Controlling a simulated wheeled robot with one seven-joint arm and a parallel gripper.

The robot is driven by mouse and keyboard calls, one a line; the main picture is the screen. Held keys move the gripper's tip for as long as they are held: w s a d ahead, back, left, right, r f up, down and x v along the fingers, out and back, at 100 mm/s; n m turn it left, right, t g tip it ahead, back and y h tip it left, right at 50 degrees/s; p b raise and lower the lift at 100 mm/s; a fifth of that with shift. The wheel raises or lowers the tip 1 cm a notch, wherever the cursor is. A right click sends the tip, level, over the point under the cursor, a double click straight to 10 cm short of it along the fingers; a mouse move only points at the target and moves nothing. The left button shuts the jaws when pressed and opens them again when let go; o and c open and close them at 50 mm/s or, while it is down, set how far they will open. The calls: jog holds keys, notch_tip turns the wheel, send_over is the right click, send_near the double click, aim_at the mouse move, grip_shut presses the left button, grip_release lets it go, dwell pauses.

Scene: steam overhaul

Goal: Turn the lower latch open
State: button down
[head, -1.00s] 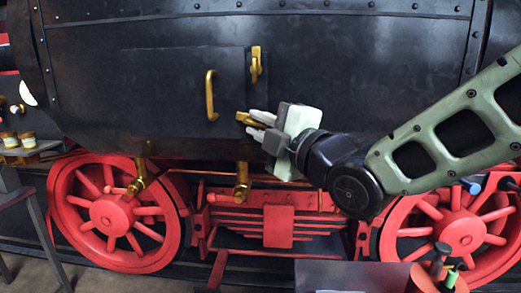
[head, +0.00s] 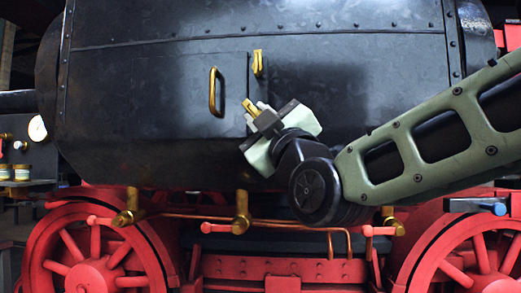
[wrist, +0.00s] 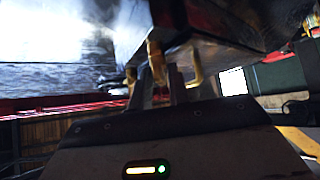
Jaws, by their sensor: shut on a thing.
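The lower latch (head: 249,107) is a small brass lever at the right edge of the black door panel (head: 170,105) on the engine's side. It is tilted, and its end is partly hidden by my fingers. My gripper (head: 262,114) is shut on it and rolled at a slant. In the wrist view, the brass latch (wrist: 155,60) stands at the fingertips. The upper latch (head: 258,63), also brass, stands upright above it. A brass door handle (head: 214,92) is fixed on the panel to the left. The panel looks closed.
Brass valve fittings (head: 241,212) and a copper pipe (head: 290,224) run below the boiler. Large red wheels (head: 90,265) stand lower left and lower right. A shelf with jars (head: 21,173) is at far left.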

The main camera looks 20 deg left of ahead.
jog(key=m+t+h+b, duration=0.1)
jog(key=m+t+b, duration=0.1)
jog(key=m, duration=0.1)
jog(key=f+m+t+h+b, duration=0.1)
jog(key=m+t+b, duration=0.1)
jog(key=m+b, duration=0.1)
jog(key=shift+a+t+h, duration=0.2)
jog(key=shift+t+h, duration=0.1)
jog(key=shift+h, duration=0.1)
jog(key=shift+s+a+r+m+t+h+b, duration=0.1)
jog(key=shift+m+t+h+b, duration=0.6)
jog(key=shift+m+h, duration=0.9)
jog(key=shift+w+r+m+t+h+b, duration=0.1)
jog(key=shift+m+t+h+b, duration=0.2)
jog(key=shift+m+t+h, duration=1.25)
jog(key=shift+s+a+r+m+t+h+b, duration=0.1)
jog(key=shift+m+t+h+b, duration=0.3)
jog(key=shift+m+h, duration=1.2)
jog(key=shift+m+y, duration=0.25)
jog(key=shift+m, duration=0.7)
jog(key=c, duration=1.6)
grip_release()
jog(key=shift+o, duration=0.2)
jog(key=b+v, duration=0.2)
jog(key=v, duration=1.5)
jog(key=shift+s, duration=0.25)
jog(key=shift+d, duration=0.1)
